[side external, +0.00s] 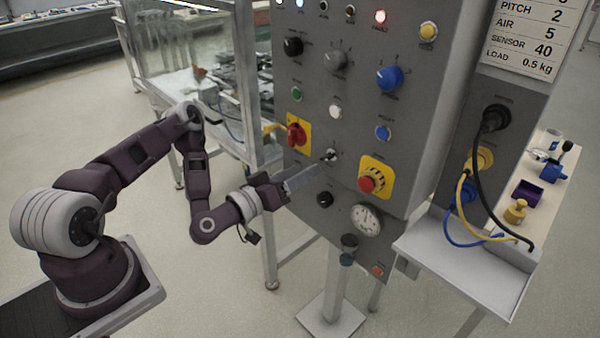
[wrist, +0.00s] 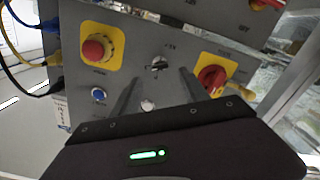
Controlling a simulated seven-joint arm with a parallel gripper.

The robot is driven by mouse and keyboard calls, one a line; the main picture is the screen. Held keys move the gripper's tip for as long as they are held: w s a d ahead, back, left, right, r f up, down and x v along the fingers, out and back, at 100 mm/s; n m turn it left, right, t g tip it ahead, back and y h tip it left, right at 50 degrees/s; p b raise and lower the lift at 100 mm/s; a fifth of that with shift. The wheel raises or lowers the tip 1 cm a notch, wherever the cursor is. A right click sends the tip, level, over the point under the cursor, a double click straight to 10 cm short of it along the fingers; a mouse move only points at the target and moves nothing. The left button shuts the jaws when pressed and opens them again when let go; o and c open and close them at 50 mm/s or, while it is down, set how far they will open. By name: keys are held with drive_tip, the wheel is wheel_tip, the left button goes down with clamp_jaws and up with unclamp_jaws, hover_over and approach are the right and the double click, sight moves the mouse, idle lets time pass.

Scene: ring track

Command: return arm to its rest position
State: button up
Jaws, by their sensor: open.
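My gripper (side external: 318,170) is at the front of the grey control panel (side external: 318,70), with the arm reaching in from the left. In the wrist view my gripper (wrist: 159,78) has its two fingers apart, with nothing between them. A small key-like switch (side external: 331,155) is just beyond the fingertips. It also shows in the wrist view (wrist: 157,65), between and ahead of the fingers. I cannot tell whether the fingers touch the panel.
A red emergency stop (side external: 367,183) on yellow and a red rotary switch (side external: 297,135) flank the gripper. A gauge (side external: 366,220) is below right. Cables (side external: 482,205) hang over a shelf at right. A glass-walled bench (side external: 190,60) stands behind.

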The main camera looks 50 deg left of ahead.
drive_tip(key=w+d+r+m+g+h, duration=0.1)
drive_tip(key=d+r+m+g+h, duration=0.1)
drive_tip(key=d+m+g+h, duration=0.6)
drive_tip(key=s+a+r+g+y, duration=0.2)
drive_tip(key=s+a+r+y, duration=0.4)
drive_tip(key=s+r+y, duration=0.45)
drive_tip(key=s+d+r+n+g+h, duration=0.1)
drive_tip(key=s+r, duration=0.2)
drive_tip(key=s, duration=0.6)
drive_tip(key=s+d+r+n+g+h, duration=0.1)
drive_tip(key=s+r, duration=0.2)
drive_tip(key=s, duration=0.6)
drive_tip(key=shift+s, duration=0.15)
drive_tip(key=shift+h, duration=0.25)
